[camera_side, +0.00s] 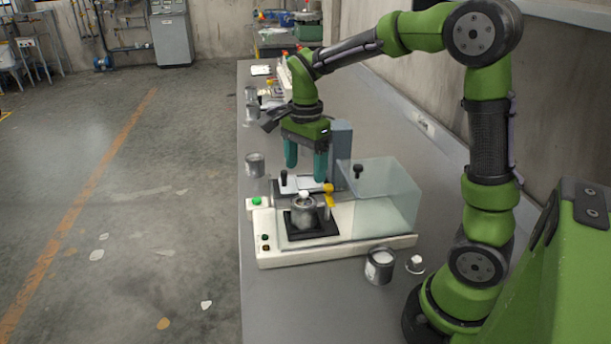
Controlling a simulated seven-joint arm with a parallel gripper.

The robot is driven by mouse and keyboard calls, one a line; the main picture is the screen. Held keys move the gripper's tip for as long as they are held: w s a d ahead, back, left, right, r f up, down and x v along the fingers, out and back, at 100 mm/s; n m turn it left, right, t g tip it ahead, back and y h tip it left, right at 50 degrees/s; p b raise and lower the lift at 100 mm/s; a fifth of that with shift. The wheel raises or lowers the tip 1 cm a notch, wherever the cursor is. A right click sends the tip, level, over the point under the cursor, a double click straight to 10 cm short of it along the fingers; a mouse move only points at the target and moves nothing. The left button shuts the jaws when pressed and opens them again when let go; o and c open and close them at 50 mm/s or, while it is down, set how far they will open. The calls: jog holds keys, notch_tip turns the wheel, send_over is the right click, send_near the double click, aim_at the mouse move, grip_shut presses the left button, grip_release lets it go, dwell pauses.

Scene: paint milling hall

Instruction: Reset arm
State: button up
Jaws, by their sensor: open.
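My gripper (306,160) hangs from my green arm with its two teal fingers pointing down. The fingers are apart and nothing shows between them. It is above the back part of a white bench machine (335,246), which has a clear box-shaped cover (388,195) at its right. A metal can (303,214) with a white top stands on the machine's black plate (316,234), in front of and below my gripper. The gripper appears clear of the can and the machine.
The machine stands on a long grey bench (262,290). An open can of white paint (379,266) and a small white-topped item (415,264) stand at its front right. Another can (254,165) stands near the left edge. A wall runs along the right.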

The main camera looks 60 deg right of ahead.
jog(key=s+d+r+n+t+h, duration=0.2)
jog(key=d+r+n+t+h, duration=0.3)
jog(key=d+r+n, duration=0.75)
jog(key=s+d+r+n+t+h, duration=0.2)
jog(key=s+r+n+t+h, duration=0.35)
jog(key=r+n, duration=0.9)
jog(key=s+a+f+m+g+y, duration=0.1)
jog(key=a+f+m+y, duration=0.4)
jog(key=a+f, duration=0.5)
jog(key=s+a+f+m+g+y, duration=0.2)
jog(key=s+a+f+m+y, duration=0.2)
jog(key=a+f, duration=0.7)
jog(key=a+m+y, duration=0.2)
jog(key=a+y, duration=0.1)
jog(key=shift+s, duration=0.35)
jog(key=shift+y, duration=0.25)
